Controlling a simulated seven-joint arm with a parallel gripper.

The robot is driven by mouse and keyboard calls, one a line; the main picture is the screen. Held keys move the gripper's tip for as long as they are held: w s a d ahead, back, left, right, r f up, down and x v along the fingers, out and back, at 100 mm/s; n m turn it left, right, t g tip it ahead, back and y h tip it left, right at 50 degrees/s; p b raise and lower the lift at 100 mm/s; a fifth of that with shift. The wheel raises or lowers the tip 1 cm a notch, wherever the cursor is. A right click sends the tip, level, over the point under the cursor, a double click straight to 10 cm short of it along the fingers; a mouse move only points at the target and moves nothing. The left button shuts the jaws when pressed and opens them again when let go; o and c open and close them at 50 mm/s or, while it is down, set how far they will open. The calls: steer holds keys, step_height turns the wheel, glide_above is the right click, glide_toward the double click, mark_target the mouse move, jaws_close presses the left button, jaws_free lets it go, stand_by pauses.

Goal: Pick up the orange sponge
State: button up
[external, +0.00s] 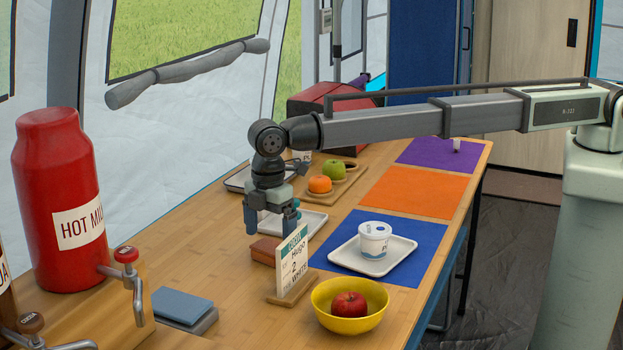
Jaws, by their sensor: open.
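A brownish-orange block (263,250), which looks like the orange sponge, lies on the wooden table behind the sign card. Its right part is hidden by the card. My gripper (271,226) points down, with its fingers apart and nothing visible between them. In the picture it is just above the block and near a white tray (312,224). I cannot tell its exact height or whether it is directly over the block.
A sign card (293,262) stands close in front. A yellow bowl (331,325) holds a red apple. A white cup (375,240) stands on a tray on the blue mat (428,232). A blue flat block (181,305) and red milk dispenser (60,170) are left.

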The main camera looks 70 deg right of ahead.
mark_target(271, 244)
step_height(271, 244, down, 4)
steer(key=shift+w+d+f, duration=0.1)
steer(key=shift+d+f, duration=0.05)
steer(key=shift+f, duration=0.05)
steer(key=c, duration=0.8)
steer(key=shift+r, duration=0.1)
steer(key=shift+c, duration=0.2)
